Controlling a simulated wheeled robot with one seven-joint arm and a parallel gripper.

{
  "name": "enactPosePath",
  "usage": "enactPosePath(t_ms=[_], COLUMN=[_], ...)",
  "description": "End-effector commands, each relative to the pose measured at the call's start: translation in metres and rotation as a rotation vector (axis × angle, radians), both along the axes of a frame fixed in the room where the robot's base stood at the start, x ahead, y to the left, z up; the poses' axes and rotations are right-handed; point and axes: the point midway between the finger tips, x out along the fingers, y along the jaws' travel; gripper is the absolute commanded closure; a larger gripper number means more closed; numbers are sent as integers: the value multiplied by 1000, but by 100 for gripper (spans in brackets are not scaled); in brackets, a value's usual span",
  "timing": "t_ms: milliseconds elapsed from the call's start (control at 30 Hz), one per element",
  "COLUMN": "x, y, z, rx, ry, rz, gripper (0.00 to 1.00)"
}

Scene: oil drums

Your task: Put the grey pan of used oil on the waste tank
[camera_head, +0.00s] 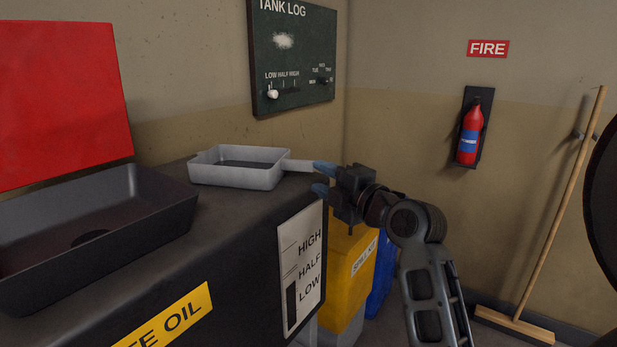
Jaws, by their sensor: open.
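The grey pan (237,177) stands level on top of the dark waste tank (225,235), near its far right corner. Dark oil shows inside it. Its handle (302,165) points right, toward my gripper (322,179). My gripper has blue fingertips and is open, at the tank's right edge by the handle's end. One fingertip overlaps the handle's end in the picture, and the other is lower and nearer. I cannot tell whether either touches the handle. The tank's front bears a yellow oil label and a HIGH, HALF, LOW gauge.
A black open basin (95,232) with a raised red lid (62,102) takes up the tank's left part. A yellow bin (350,268) stands right of the tank. A broom (563,215) leans on the right wall, near a fire extinguisher (470,133). A tank log board (292,57) hangs behind.

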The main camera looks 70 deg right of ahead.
Motion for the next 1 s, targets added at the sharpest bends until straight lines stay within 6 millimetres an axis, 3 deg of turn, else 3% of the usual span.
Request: enactPosePath(t_ms=[267,533,667,767,1000], x=[-24,-25,-21,-14,-15], y=[15,16,27,51,140], z=[-1,0,-13,-38,-110], rx=[0,2,58,175,556], ry=[0,-1,-16,-51,-157], rz=[1,1,7,18,38], gripper=[60,60,60,60,60])
